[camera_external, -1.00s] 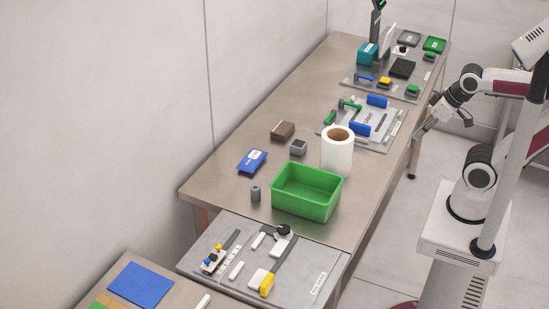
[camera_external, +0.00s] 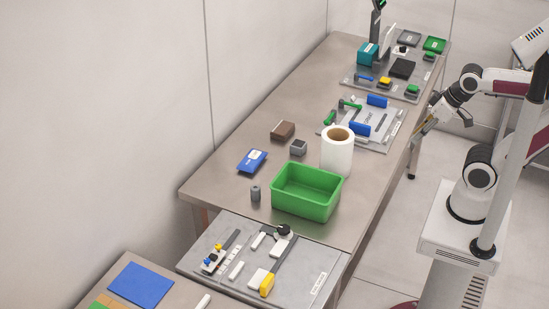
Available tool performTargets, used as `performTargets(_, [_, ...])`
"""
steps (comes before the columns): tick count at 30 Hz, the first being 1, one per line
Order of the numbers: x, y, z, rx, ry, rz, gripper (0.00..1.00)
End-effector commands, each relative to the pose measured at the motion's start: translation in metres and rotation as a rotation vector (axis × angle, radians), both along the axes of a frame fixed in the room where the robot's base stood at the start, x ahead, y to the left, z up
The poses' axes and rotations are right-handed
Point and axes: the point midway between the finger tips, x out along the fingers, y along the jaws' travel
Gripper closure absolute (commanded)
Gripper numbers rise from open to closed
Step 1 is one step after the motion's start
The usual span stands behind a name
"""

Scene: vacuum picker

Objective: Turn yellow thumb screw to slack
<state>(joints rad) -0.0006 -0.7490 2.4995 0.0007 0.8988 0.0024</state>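A small yellow knob (camera_external: 207,262) sits on a white block at the left of the front grey plate (camera_external: 319,258), beside a small blue knob (camera_external: 219,247). It may be the yellow thumb screw; it is too small to tell how far it is turned. A larger yellow part (camera_external: 267,286) lies on the same plate, on the end of a white piece. My gripper (camera_external: 418,132) is far from that plate, beyond the right edge of the long table, tilted down to the left. It touches nothing that I can see. Its fingers are too small to read.
A green bin (camera_external: 306,206), a white roll (camera_external: 338,155) and a grey cylinder (camera_external: 255,193) stand on the table behind the front plate. A plate with blue and green parts (camera_external: 383,142) lies near my gripper. A blue sheet (camera_external: 141,285) lies at front left.

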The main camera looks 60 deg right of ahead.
Motion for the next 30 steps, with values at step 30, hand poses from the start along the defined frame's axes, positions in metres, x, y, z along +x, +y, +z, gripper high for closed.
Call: performTargets(30, [0.176,0.129,0.030,0.638,-0.085,-0.500,0.70])
